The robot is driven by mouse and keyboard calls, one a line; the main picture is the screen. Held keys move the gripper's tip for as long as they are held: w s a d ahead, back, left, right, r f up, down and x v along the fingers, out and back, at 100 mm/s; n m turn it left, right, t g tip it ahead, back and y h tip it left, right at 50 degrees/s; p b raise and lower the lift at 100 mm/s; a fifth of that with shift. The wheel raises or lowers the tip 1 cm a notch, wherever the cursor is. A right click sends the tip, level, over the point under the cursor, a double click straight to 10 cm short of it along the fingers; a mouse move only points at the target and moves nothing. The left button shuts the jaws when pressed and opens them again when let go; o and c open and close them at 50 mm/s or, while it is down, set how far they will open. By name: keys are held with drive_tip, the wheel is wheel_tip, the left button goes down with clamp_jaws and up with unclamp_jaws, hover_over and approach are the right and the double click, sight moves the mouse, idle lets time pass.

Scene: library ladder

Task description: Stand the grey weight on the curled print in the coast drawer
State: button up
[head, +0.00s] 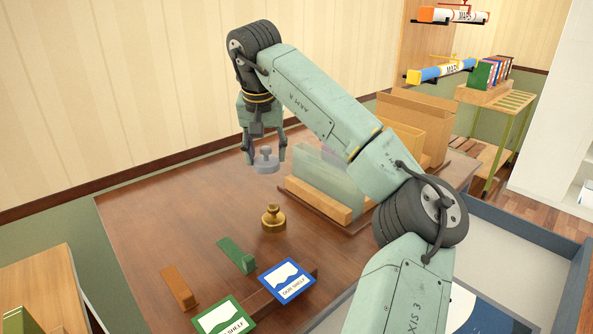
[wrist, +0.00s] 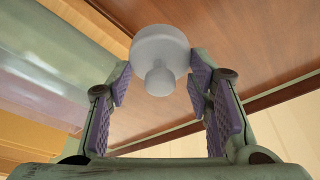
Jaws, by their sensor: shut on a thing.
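The grey weight (head: 265,162), a round disc with a knob on top, is held between the fingers of my gripper (head: 265,150), above the far part of the brown table. In the wrist view the weight (wrist: 160,48) sits between the purple finger pads of my gripper (wrist: 160,85), which is shut on it. An open blue-grey drawer (head: 520,220) with a pale floor is at the lower right. A blue and white print (head: 462,305) lies in it at the bottom edge, partly hidden by my arm. I cannot tell how it curls, nor read any drawer name.
A brass weight (head: 273,219) stands on the table (head: 190,215). Green (head: 236,255) and brown (head: 178,287) blocks and blue (head: 287,281) and green (head: 224,318) cards are nearer. A wooden rack with a clear panel (head: 325,183) stands right of my gripper. The table's left middle is clear.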

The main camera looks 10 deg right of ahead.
wheel_tip(320, 180, down, 10)
drive_tip(key=shift+r+p, duration=0.2)
drive_tip(key=shift+p, duration=0.6)
drive_tip(key=shift+f, duration=0.15)
drive_tip(key=o, duration=1.6)
